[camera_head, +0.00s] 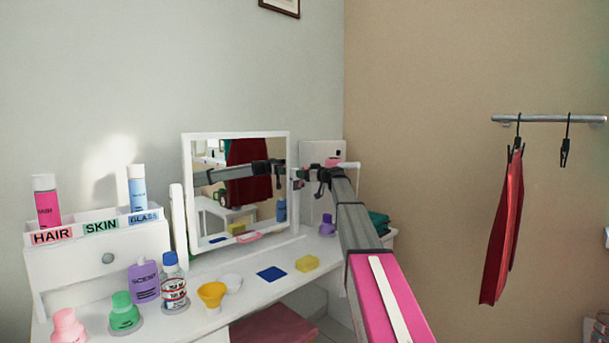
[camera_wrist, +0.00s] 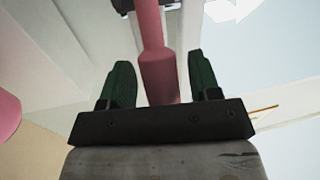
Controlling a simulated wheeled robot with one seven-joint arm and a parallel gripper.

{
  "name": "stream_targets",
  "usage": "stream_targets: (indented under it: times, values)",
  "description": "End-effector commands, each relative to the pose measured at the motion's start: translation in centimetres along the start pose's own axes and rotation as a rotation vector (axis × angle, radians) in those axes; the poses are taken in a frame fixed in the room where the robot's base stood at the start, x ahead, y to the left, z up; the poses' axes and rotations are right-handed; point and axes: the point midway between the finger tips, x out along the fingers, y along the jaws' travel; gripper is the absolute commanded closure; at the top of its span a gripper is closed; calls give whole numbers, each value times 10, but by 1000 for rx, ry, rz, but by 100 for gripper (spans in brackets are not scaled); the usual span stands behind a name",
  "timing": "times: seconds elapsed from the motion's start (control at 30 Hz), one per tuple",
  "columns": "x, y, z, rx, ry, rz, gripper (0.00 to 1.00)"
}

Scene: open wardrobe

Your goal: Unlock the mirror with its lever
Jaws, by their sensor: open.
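The mirror (camera_head: 286,200) stands on the white dressing table in a white frame and reflects my arm and a dark red cloth. My gripper (camera_head: 300,174) is at the mirror's right edge, small and partly hidden by my own arm in the head view. In the wrist view my gripper (camera_wrist: 156,82) has its two dark green fingers apart. A pink rod with a thicker end (camera_wrist: 158,75), which looks like the lever, lies between the fingers, with a visible gap on each side. In the head view the lever cannot be told apart clearly from my arm.
The white table (camera_head: 245,300) holds a purple bottle (camera_head: 144,281), a yellow cup (camera_head: 212,294), a blue square (camera_head: 271,273) and a yellow sponge (camera_head: 307,263). A labelled organiser (camera_head: 75,270) stands at left. Another pink part (camera_wrist: 8,110) shows at the wrist view's left edge.

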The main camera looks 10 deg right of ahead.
Motion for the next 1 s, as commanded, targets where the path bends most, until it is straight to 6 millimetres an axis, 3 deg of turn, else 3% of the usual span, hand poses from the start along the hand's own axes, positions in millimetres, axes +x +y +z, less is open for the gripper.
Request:
stream_targets:
  times: [0.17,0.33,0.67,1.0]
  values:
    - [0,0,0,0,0,0,43]
    - [0,0,0,0,0,0,99]
    - [-3,-1,2,-5,29,3,100]
    - [-16,-4,11,-38,232,20,100]
